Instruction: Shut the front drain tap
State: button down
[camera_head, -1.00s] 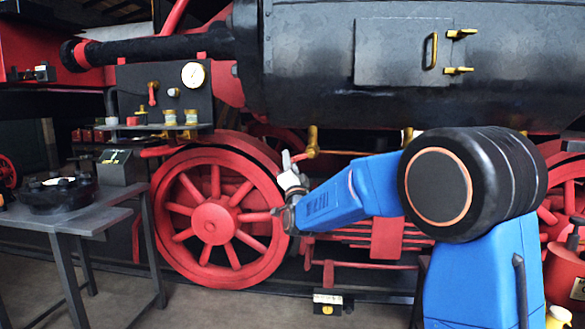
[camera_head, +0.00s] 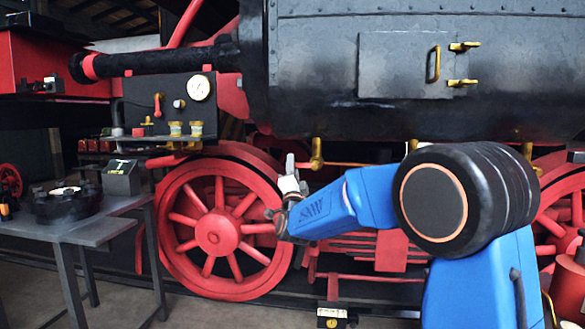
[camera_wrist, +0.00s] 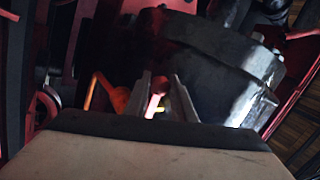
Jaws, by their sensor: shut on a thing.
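A brass tap (camera_head: 317,153) hangs under the black boiler, right of the big red wheel; I take it as the front drain tap. My gripper (camera_head: 290,160) points upward just left of it in the head view. In the wrist view, my gripper's two fingers (camera_wrist: 161,95) stand on either side of a small red handle (camera_wrist: 154,105) and are shut on it. An orange-brass part (camera_wrist: 108,94), probably the tap's body, shows left of the fingers. The join between handle and tap is too dark to make out, so the handle's exact angle is unclear.
A large dark cylinder (camera_wrist: 215,60) is close beside the fingers in the wrist view. The red spoked wheel (camera_head: 214,236) stands left of my gripper. A second brass tap (camera_head: 527,152) is farther right. A grey table (camera_head: 95,228) stands at left.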

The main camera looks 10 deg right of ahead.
jog(key=shift+r, duration=0.15)
jog(key=c, duration=1.5)
grip_release()
jog(key=v, duration=1.7)
jog(key=shift+s, duration=0.25)
jog(key=shift+d, duration=0.1)
